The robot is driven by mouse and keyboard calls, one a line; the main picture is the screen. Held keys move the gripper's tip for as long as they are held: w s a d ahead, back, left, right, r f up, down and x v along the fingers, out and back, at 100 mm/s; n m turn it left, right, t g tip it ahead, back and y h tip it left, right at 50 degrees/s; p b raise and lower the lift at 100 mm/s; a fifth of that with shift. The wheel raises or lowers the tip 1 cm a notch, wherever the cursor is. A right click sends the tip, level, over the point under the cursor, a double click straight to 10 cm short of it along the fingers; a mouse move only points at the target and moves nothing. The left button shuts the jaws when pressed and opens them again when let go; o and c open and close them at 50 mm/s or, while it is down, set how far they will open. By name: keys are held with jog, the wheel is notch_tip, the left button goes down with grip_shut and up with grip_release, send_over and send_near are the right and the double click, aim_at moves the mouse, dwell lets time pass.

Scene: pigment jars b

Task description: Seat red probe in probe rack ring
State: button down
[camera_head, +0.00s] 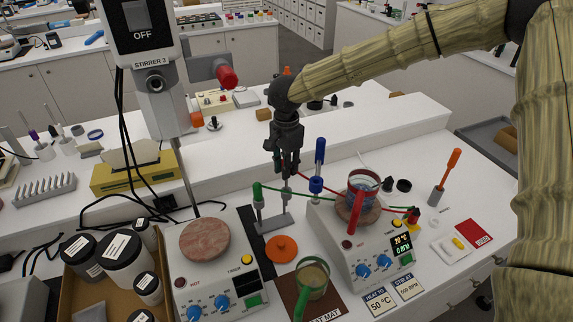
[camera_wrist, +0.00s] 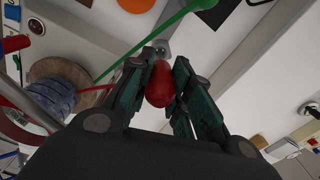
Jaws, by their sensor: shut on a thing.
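My gripper (camera_head: 286,165) points down over the grey probe rack (camera_head: 274,226) and is shut on the red probe (camera_wrist: 160,84). In the wrist view the probe's rounded red end shows between the fingers. In the head view the fingers mostly hide it. A grey post of the rack (camera_head: 286,192) stands just below the fingertips; I cannot tell whether the probe touches its ring. A green probe (camera_head: 257,192) stands upright at the rack's left end. A red cable (camera_head: 325,183) runs from the gripper toward the right stirrer.
A blue upright tool (camera_head: 319,155) stands close right of my gripper. A beaker (camera_head: 362,187) sits on the right hotplate stirrer (camera_head: 352,256). A green cable (camera_head: 300,192) crosses in front of the gripper. The left stirrer (camera_head: 215,280) and an orange disc (camera_head: 281,250) lie nearer.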

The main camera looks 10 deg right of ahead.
aim_at(286, 181)
jog(key=shift+f+b, duration=0.45)
jog(key=shift+f, duration=2.55)
jog(key=c, duration=1.2)
grip_release()
notch_tip(286, 181, up, 12)
jog(key=shift+r, duration=0.1)
